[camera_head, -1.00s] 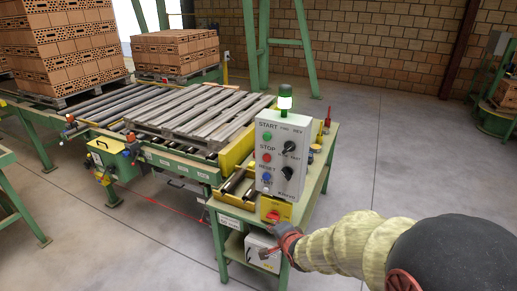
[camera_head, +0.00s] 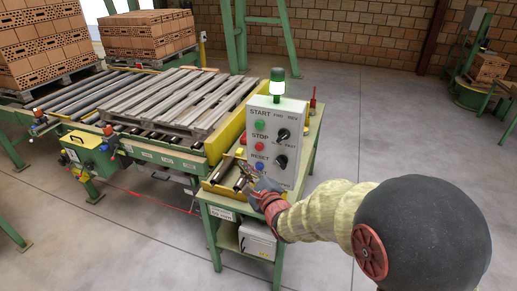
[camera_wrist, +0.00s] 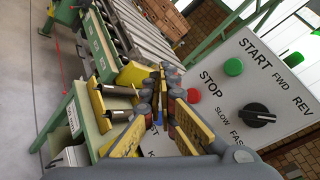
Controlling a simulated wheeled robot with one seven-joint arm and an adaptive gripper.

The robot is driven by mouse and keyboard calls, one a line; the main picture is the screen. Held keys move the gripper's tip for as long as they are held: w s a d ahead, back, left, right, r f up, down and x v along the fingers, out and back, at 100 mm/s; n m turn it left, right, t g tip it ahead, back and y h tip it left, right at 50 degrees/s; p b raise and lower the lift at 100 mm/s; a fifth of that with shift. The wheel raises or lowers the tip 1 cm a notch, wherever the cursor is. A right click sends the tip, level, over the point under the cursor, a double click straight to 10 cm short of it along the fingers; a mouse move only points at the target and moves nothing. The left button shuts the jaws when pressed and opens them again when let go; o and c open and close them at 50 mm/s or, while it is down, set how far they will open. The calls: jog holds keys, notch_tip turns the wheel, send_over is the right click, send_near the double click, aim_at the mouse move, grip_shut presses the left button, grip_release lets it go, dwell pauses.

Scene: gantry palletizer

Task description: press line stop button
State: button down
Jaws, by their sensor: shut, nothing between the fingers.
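The grey control panel (camera_head: 284,147) stands upright on a green bench. Its red STOP button (camera_head: 259,146) sits between the green START button (camera_head: 259,125) above and the blue RESET button (camera_head: 259,166) below. My gripper (camera_head: 246,168) is shut and empty, in front of the panel's lower left part, below the STOP button. In the wrist view the fingertips (camera_wrist: 165,72) come together left of the red STOP button (camera_wrist: 193,95), with the green START button (camera_wrist: 233,67) farther right. I cannot tell how far the tips are from the panel face.
Black selector knobs (camera_head: 283,135) sit right of the buttons. A green-lit beacon (camera_head: 277,82) tops the panel. A roller conveyor (camera_head: 80,95) with a wooden pallet (camera_head: 180,100) lies behind and left. Open floor (camera_head: 370,120) lies to the right.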

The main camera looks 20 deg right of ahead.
aim_at(259, 147)
jog(key=shift+w, duration=0.1)
jog(key=shift+w+d, duration=0.85)
jog(key=shift+w, duration=0.3)
jog(key=shift+w+d, duration=0.9)
jog(key=shift+w, duration=0.3)
jog(key=shift+w+d, duration=0.85)
jog(key=shift+w, duration=0.3)
jog(key=shift+p, duration=0.3)
jog(key=shift+w+d, duration=0.25)
jog(key=shift+w, duration=0.1)
jog(key=shift+w+d, duration=0.35)
jog(key=shift+w, duration=0.05)
jog(key=shift+s+a, duration=0.6)
jog(key=shift+s, duration=0.2)
